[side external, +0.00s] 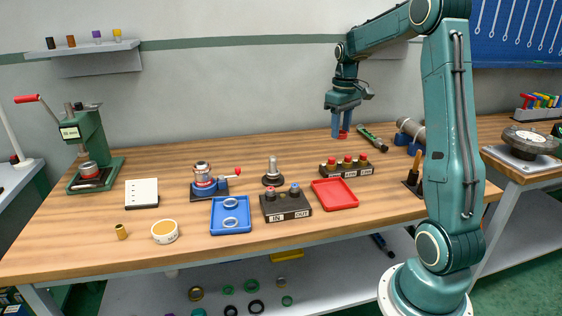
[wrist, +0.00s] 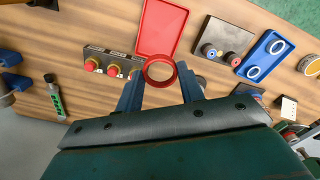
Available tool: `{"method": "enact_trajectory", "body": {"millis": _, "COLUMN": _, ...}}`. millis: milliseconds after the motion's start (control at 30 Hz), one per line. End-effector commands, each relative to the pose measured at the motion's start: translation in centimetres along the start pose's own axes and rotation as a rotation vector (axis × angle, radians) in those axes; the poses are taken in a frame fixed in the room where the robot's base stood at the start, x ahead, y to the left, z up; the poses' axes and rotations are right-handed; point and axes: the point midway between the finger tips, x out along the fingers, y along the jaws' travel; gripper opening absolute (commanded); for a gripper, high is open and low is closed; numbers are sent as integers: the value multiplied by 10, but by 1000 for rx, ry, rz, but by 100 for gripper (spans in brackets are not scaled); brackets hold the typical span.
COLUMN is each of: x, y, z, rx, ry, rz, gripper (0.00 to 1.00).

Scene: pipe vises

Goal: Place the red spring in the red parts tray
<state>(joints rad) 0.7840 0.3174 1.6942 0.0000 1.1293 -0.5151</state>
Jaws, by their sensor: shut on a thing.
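The red spring shows as a red ring (wrist: 161,84) between the two blue fingers of my gripper (wrist: 161,88) in the wrist view. My gripper is shut on it. In the side view my gripper (side external: 342,123) points down above the back of the bench, with a bit of the red spring (side external: 343,134) between the fingertips. The red parts tray (side external: 335,194) lies empty near the front of the bench, left of and nearer than my gripper. The tray also shows at the top of the wrist view (wrist: 162,27), beyond the spring.
A box with several red buttons (side external: 346,168) stands between my gripper and the tray. An IN/OUT box (side external: 285,204) sits just left of the tray, and a blue tray (side external: 230,215) with rings is further left. A green-and-black tool (side external: 374,138) lies right of my gripper.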

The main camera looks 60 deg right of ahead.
Motion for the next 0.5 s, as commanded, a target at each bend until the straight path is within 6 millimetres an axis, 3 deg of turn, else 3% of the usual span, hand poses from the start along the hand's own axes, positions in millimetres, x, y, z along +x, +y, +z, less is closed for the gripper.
{"method": "enact_trajectory", "body": {"millis": 233, "x": 19, "y": 0, "z": 0, "rx": 0, "ry": -4, "rz": -2, "gripper": 11}}
{"method": "enact_trajectory", "body": {"millis": 500, "x": 67, "y": -1, "z": 0, "rx": 0, "ry": -5, "rz": -3, "gripper": 11}}
